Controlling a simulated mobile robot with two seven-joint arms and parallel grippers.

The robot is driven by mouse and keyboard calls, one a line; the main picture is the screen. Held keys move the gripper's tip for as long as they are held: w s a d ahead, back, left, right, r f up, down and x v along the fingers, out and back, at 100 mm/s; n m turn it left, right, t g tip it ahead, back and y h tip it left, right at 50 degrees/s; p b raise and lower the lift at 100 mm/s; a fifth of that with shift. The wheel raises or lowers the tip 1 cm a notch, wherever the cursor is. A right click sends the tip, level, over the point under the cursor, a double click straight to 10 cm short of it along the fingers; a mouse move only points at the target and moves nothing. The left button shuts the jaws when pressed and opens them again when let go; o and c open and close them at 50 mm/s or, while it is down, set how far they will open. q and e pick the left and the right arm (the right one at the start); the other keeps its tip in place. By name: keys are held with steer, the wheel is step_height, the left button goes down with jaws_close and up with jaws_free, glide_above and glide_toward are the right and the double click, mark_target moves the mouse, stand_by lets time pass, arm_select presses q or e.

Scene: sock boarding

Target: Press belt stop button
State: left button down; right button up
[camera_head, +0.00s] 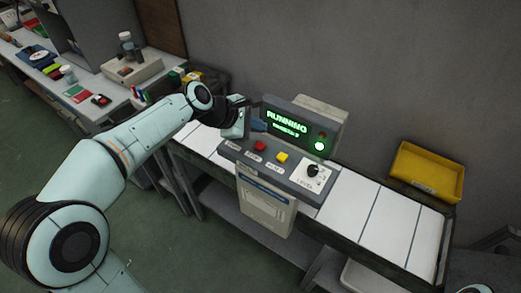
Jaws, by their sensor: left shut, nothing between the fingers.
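The grey control box (291,181) stands over the belt, its sloped panel facing me. A red button (260,146) and a yellow button (282,157) sit on the panel; the small labels below them are too small to read. The display (286,123) glows green and reads RUNNING. My left gripper (259,125) is shut and empty, above the panel's left part beside the display, behind the red button in the picture. It appears apart from the red button. It may hide part of the panel's left end. My right gripper is out of view.
A black knob (313,170) is on the panel's right, below a lit green lamp (319,146). The belt (378,222) with white slats runs to both sides. A yellow bin (427,171) sits behind it at right. A cluttered bench (85,105) stands at upper left.

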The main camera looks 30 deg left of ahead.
mark_target(258, 147)
arm_select(q)
step_height(258, 147, down, 4)
steer(key=shift+r+b, duration=0.2)
steer(key=shift+b, duration=0.65)
steer(key=shift+f, duration=0.1)
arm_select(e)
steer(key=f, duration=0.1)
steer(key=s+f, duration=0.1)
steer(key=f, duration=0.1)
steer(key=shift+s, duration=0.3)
arm_select(q)
steer(key=shift+f, duration=0.15)
stand_by(0.5)
steer(key=shift+f, duration=0.3)
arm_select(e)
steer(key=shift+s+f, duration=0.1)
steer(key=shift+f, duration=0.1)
